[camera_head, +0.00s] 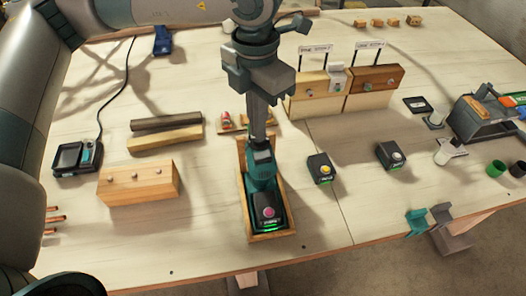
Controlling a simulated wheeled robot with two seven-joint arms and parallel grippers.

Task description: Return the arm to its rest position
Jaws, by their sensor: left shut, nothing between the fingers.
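My left arm (150,12) reaches in from the left across the top of the picture and bends down to the middle of the table. Its left gripper (258,138) points downward with its fingers shut and nothing seen between them. The fingertips show right at the upper end of a teal and black power tool (262,170); I cannot tell if they touch it. The tool lies in a narrow wooden tray (281,192), its dark base with a pink button and green light toward the front. The gripper hides part of the tray's far end. My right gripper is not in view.
Two wooden blocks with labels (375,80) stand behind the gripper on the right. Two small button boxes (320,168) (390,155) sit right of the tray. Two laths (165,138) and a wooden block (138,184) lie left. A grey toolbox (480,118) stands far right.

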